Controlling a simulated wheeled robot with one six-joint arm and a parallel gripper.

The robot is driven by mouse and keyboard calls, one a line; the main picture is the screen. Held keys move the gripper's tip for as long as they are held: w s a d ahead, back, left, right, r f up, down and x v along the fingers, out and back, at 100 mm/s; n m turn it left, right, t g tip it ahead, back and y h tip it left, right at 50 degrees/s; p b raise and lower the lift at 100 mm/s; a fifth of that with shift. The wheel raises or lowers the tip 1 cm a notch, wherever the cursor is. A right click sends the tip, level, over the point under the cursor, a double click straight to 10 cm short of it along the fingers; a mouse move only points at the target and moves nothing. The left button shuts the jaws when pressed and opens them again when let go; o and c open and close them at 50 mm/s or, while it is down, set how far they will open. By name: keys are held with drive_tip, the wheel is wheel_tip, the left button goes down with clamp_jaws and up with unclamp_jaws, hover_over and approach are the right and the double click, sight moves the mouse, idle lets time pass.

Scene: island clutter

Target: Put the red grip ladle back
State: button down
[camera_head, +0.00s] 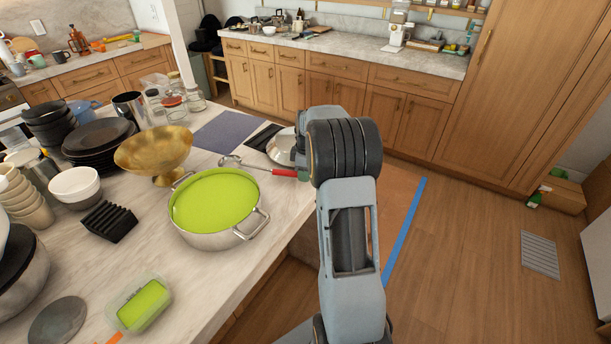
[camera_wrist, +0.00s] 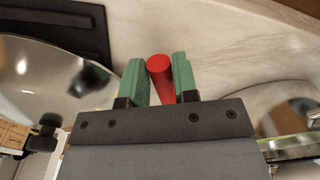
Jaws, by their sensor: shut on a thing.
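The red grip ladle (camera_head: 284,173) lies low over the island top, its metal bowl (camera_head: 231,160) toward the left, by the far side of the pot. My gripper (camera_head: 301,172) is at the ladle's handle end near the island's right edge, mostly hidden behind my arm in the head view. In the wrist view the green fingers of my gripper (camera_wrist: 161,82) are closed on both sides of the red grip (camera_wrist: 160,70). The ladle's bowl is not clear in the wrist view. I cannot tell whether the ladle touches the counter.
A steel pot (camera_head: 215,240) of green liquid stands just in front of the ladle. A brass bowl (camera_head: 153,152) is left of it. A shiny metal lid (camera_head: 281,146) and black mat (camera_head: 262,138) lie behind the handle. A grey-blue mat (camera_head: 229,131) is farther back.

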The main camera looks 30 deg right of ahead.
drive_tip(key=shift+f, duration=0.8)
drive_tip(key=c, duration=0.9)
unclamp_jaws()
wheel_tip(320, 180, up, 11)
drive_tip(key=s+a+r+m, duration=0.1)
drive_tip(key=s+a+r, duration=0.2)
drive_tip(key=a, duration=0.1)
drive_tip(key=s+a+f+m+t, duration=0.1)
drive_tip(key=s+a+m, duration=0.1)
drive_tip(key=s+a, duration=0.3)
drive_tip(key=s+a+f+m+t, duration=0.1)
drive_tip(key=s+a+m, duration=0.2)
drive_tip(key=s+a, duration=0.3)
drive_tip(key=s+a+f+m+t, duration=0.1)
drive_tip(key=s+a+m, duration=0.2)
drive_tip(key=s+a, duration=0.3)
drive_tip(key=shift+s+f+h, duration=0.3)
drive_tip(key=shift+s+f, duration=0.1)
drive_tip(key=shift+s, duration=0.05)
